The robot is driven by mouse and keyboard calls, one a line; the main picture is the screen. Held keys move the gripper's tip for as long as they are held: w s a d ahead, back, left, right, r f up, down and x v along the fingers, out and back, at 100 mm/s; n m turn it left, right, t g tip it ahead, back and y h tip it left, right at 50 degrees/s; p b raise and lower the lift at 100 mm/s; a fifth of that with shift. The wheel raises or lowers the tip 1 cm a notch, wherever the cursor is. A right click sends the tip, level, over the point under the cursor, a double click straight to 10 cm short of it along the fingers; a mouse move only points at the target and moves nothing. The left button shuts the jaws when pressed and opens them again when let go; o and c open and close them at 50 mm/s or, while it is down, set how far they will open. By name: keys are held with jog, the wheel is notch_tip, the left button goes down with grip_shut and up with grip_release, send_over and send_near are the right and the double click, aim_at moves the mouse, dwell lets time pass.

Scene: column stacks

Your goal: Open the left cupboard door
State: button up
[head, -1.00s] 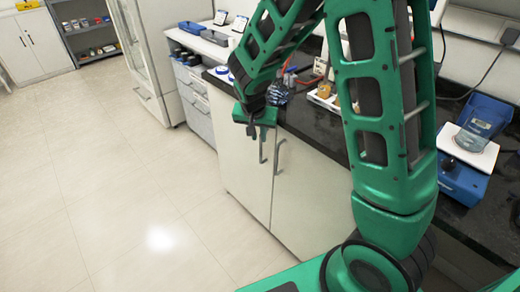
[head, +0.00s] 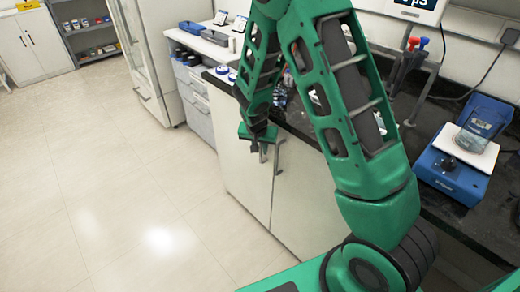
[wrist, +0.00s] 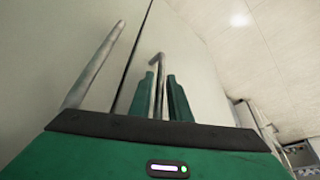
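The left cupboard door (head: 238,160) is pale and looks closed, flush with the right cupboard door (head: 298,190). My gripper (head: 259,147) is at the left door's upper right edge, by its handle. The right door's handle (wrist: 95,65) stands to the left, outside the fingers, across the dark door seam. In the head view the gripper partly hides the left handle.
A black counter (head: 300,130) tops the cupboard. A blue balance (head: 452,175) sits on it at the right. Grey drawers (head: 200,122) and a glass-fronted cabinet (head: 140,60) stand farther left. The tiled floor (head: 120,210) before the doors is clear.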

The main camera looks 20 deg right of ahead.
grip_shut()
